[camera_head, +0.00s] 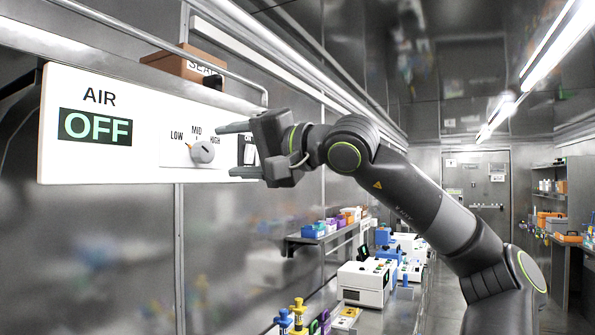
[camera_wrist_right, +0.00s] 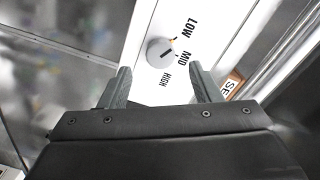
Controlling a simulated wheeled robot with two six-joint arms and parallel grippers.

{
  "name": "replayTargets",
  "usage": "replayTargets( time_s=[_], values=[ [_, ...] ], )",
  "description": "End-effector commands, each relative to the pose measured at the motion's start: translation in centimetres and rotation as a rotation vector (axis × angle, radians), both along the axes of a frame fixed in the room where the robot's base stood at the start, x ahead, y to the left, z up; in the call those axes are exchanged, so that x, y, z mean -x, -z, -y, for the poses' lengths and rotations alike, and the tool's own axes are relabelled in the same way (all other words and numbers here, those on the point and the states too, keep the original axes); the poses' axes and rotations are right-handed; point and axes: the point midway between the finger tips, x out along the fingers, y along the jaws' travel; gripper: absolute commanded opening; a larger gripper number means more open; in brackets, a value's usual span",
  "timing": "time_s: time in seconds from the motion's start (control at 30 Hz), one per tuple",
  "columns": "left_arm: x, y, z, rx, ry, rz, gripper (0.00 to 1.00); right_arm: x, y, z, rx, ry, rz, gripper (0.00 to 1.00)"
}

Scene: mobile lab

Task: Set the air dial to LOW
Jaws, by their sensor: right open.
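The air dial (camera_head: 203,152) is a round grey knob on a white wall panel (camera_head: 70,165). LOW, MID and HIGH are printed in an arc above it, with a small orange mark on the LOW side. The panel's display (camera_head: 95,127) reads OFF under AIR. My right gripper (camera_head: 228,150) is open and empty, just right of the dial in the head view. In the right wrist view the dial (camera_wrist_right: 160,52) shows ahead, between the fingertips of my right gripper (camera_wrist_right: 160,69), apparently not touched. The exact pointer direction is hard to tell. My left gripper is out of view.
A metal rail (camera_head: 150,38) and a shelf with a brown labelled box (camera_head: 183,66) run above the panel. A dark switch (camera_head: 249,153) lies partly behind my gripper. Below right, a bench holds a white machine (camera_head: 364,284) and several coloured items. The wall under the panel is clear.

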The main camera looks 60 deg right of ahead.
Motion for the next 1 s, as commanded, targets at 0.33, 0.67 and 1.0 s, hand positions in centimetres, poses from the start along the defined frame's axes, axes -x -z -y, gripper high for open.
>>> replayTargets(
  time_s=[0.33, 0.67, 1.0],
  values=[
    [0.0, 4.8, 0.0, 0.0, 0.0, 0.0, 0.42, 6.6, 0.4, 0.6, 0.0, 0.002, 0.005, 0.57],
    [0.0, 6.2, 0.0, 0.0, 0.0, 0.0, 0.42, 10.9, 0.1, 0.9, 0.0, 0.0, 0.001, 0.57],
    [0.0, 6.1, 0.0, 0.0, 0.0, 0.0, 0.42, 11.2, 0.0, 1.0, 0.001, 0.0, -0.001, 0.57]
  ],
)
